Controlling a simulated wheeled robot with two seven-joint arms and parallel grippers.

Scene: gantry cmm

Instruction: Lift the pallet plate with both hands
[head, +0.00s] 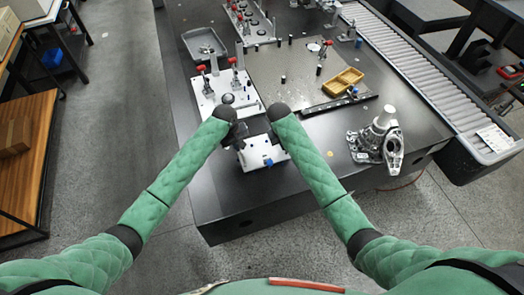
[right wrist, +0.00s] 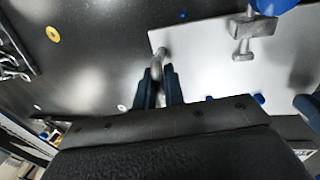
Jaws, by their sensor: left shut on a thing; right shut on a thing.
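The pallet plate (head: 255,160) is a small white plate with blue parts at the front of the dark table, between my two grippers. It also shows as a pale sheet in the right wrist view (right wrist: 205,75). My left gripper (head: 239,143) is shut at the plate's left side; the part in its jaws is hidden. My right gripper (right wrist: 158,88) is shut on a grey bent handle at the plate's edge. In the head view, my right arm mostly hides this gripper. I cannot tell whether the plate touches the table.
A white fixture plate (head: 222,95) with red-tipped clamps lies just behind. A yellow tray (head: 343,82) stands on the grey plate (head: 288,72). A metal casting (head: 378,140) stands to the right. A roller conveyor (head: 410,65) runs along the right side.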

